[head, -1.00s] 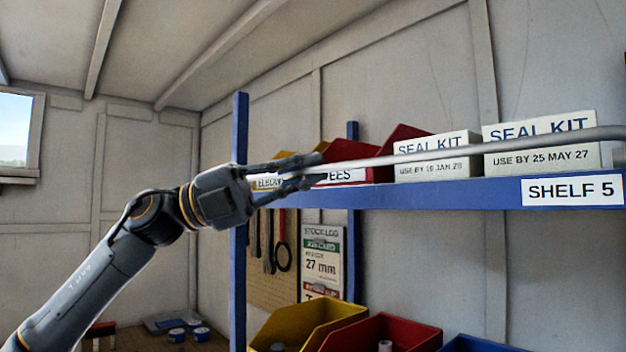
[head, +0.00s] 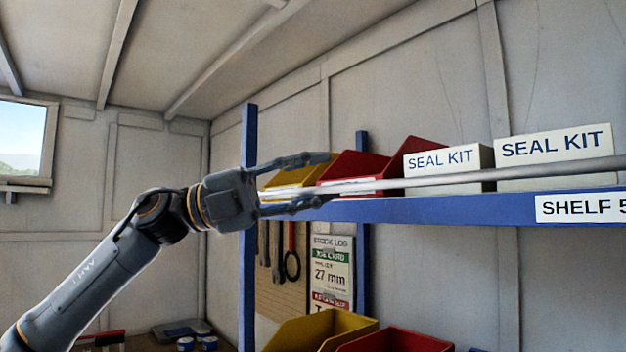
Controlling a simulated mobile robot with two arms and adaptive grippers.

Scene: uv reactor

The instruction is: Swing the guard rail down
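The guard rail (head: 450,180) is a thin grey rod running across the front of the upper blue shelf, in front of the boxes and just above the shelf edge. It slopes slightly down toward the left. My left gripper (head: 330,179) is open at the rail's left end, with one finger above the rod and one below it. The rod lies between the fingers with visible gaps; whether any part touches is hard to tell. The rail's right end runs out of the picture. My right gripper is not in view.
Two white seal kit boxes (head: 554,150) and red and yellow bins (head: 415,150) stand on the blue shelf (head: 430,210) behind the rail. A blue post (head: 248,270) rises beside my gripper. More bins (head: 322,328) sit below. The space left of the post is open.

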